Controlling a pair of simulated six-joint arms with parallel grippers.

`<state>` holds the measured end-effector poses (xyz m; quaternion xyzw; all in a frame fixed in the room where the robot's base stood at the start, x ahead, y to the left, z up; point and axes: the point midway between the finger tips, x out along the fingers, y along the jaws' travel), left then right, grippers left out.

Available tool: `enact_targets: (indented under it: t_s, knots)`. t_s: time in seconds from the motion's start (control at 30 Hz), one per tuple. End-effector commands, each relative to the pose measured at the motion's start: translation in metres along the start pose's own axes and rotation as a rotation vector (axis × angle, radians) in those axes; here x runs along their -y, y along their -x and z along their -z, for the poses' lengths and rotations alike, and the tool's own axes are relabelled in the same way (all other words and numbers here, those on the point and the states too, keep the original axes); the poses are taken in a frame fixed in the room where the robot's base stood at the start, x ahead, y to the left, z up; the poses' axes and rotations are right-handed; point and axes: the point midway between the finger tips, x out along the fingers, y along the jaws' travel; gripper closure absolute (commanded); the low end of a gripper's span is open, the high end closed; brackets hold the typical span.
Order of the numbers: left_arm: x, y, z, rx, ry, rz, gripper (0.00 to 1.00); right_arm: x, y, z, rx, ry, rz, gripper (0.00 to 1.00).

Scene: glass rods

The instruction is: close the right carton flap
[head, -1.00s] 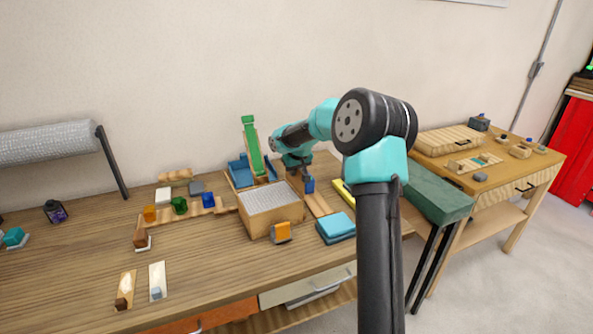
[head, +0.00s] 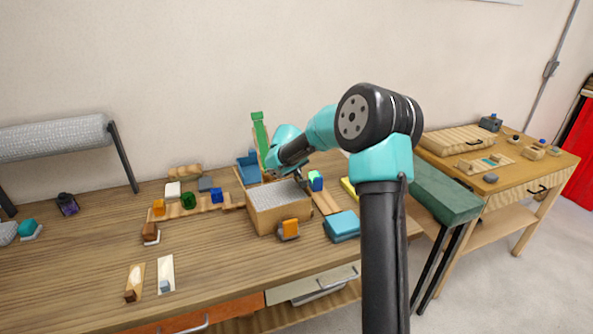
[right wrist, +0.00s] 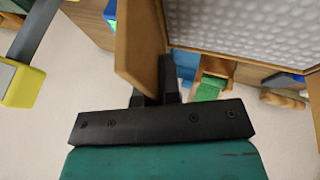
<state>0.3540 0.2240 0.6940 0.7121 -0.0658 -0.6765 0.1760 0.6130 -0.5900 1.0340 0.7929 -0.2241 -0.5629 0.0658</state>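The carton (head: 282,222) stands near the table's middle, with a grey bubbled surface (head: 277,195) showing in its top. The same surface shows in the right wrist view (right wrist: 245,22). A brown flap (right wrist: 138,45) stands tilted beside it in the wrist view. My right gripper (head: 301,184) is low at the carton's right rear top edge in the head view. In the wrist view its two dark fingers (right wrist: 158,90) are close together against the flap, which partly hides one finger. I see nothing gripped. My left gripper is out of view.
A blue block (head: 342,226) and an orange block (head: 289,229) sit just right and front of the carton. A green upright piece (head: 260,135) and blue box (head: 248,167) stand behind. Small blocks lie to the left.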

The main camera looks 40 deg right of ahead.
Motion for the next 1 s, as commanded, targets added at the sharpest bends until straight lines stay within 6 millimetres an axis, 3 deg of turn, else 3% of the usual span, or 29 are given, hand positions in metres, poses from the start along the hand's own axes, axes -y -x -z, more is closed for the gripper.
enact_targets:
  t_s: [0.33, 0.63, 1.0]
  knots:
    - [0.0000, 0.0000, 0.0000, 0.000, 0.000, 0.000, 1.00, 0.0003, 0.0000, 0.0000, 0.000, 0.001, -0.002, 1.00]
    - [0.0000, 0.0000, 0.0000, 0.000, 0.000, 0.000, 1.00, 0.0002, -0.0001, -0.0001, 0.000, 0.001, -0.002, 0.70]
    - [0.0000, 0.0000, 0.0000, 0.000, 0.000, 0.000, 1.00, 0.0003, 0.0059, 0.0005, -0.001, 0.001, -0.002, 0.70]
